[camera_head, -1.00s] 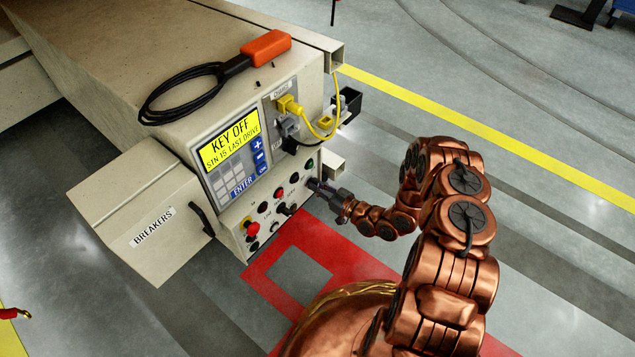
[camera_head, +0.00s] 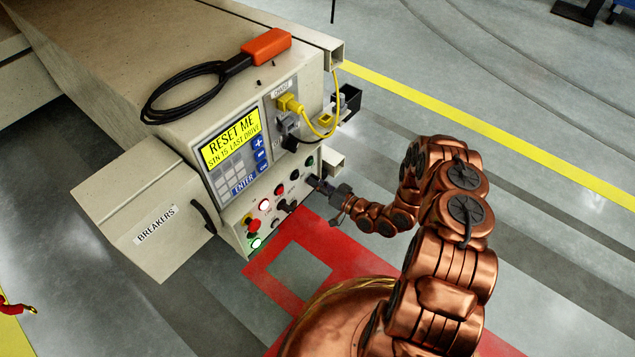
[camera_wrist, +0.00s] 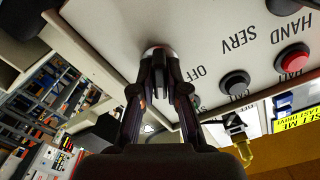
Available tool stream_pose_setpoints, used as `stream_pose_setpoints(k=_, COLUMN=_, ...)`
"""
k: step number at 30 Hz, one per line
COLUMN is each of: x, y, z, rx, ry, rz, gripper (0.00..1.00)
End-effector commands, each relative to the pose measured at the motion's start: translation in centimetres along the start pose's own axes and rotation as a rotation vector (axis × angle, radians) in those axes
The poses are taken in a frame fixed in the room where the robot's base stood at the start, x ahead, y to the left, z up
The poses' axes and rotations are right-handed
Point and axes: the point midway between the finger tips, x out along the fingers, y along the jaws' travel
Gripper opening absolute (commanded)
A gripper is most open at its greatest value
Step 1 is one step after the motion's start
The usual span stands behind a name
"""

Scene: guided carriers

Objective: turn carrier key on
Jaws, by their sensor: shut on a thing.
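The carrier's control panel (camera_head: 238,222) carries several buttons and switches below a yellow display (camera_head: 230,138), which reads "RESET ME" over a "STN 15 LAST DRIVE" line. My gripper (camera_head: 318,184) is at the right end of the button panel. In the wrist view my gripper (camera_wrist: 158,62) is shut on the key at the panel face, and the silver rim of the key switch (camera_wrist: 160,46) shows at the fingertips. The key itself is mostly hidden by the fingers. An "OFF" label is beside the switch. A white lamp (camera_head: 264,205) and a green lamp (camera_head: 256,243) are lit.
An orange pendant (camera_head: 266,46) with a coiled black cable lies on top of the carrier. A yellow plug and cable (camera_head: 290,104) are above the button panel. The breakers box (camera_head: 150,215) juts out at left. Open floor lies to the right.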

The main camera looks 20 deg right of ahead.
Motion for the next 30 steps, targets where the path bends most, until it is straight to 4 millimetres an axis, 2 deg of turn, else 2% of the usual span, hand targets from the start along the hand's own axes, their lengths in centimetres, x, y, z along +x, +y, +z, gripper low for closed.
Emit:
stream_pose_setpoints(k=7, x=0.0, y=0.2, z=-0.3, rx=-0.004, ry=0.006, rz=0.005, gripper=0.0)
stream_pose_setpoints(k=8, x=0.0, y=0.2, z=-0.3, rx=-0.004, ry=0.006, rz=0.005, gripper=0.16)
stream_pose_setpoints(k=15, x=0.0, y=0.1, z=-0.2, rx=-0.003, ry=0.003, rz=0.002, gripper=0.39)
stream_pose_setpoints(k=25, x=-0.2, y=0.1, z=-0.1, rx=-0.002, ry=0.001, rz=0.001, gripper=0.39)
stream_pose_setpoints(k=30, x=-1.6, y=0.2, z=-0.1, rx=-0.002, ry=0.002, rz=0.004, gripper=0.39)
